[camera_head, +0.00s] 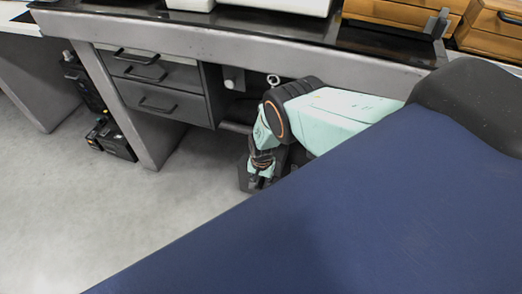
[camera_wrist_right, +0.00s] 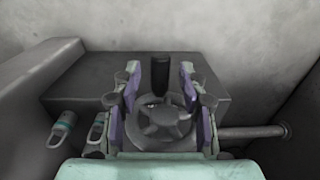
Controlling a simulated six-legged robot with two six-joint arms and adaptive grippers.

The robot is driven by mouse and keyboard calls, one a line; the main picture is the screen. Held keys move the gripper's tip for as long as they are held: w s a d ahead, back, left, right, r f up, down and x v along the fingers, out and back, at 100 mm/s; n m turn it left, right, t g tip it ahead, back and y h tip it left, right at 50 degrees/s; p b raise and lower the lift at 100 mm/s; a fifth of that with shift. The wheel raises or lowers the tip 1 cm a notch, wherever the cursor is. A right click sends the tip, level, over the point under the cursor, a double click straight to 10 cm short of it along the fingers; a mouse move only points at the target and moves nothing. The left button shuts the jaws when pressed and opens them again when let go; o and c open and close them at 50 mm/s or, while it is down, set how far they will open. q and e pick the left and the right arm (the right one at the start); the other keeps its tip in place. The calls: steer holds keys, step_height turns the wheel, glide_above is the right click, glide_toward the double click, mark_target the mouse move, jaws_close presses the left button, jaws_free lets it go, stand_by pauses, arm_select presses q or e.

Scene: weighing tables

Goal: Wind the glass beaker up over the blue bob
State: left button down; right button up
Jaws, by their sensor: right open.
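My right gripper (camera_head: 262,178) hangs low under the front of the table in the head view. In the right wrist view my right gripper (camera_wrist_right: 160,82) is open, with one finger on each side of a grey spoked handwheel (camera_wrist_right: 165,118). A black upright crank knob (camera_wrist_right: 160,72) on the wheel stands between the fingers, with a gap on both sides. Neither the glass beaker nor the blue bob can be seen in either view. My left gripper is not in view.
The weighing table (camera_head: 220,38) runs across the top, with a grey drawer unit (camera_head: 155,85) below it. A dark grey box (camera_wrist_right: 85,82) lies behind the wheel, and a horizontal rod (camera_wrist_right: 250,132) is to its right.

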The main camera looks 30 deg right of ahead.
jaws_close()
stand_by(0.3)
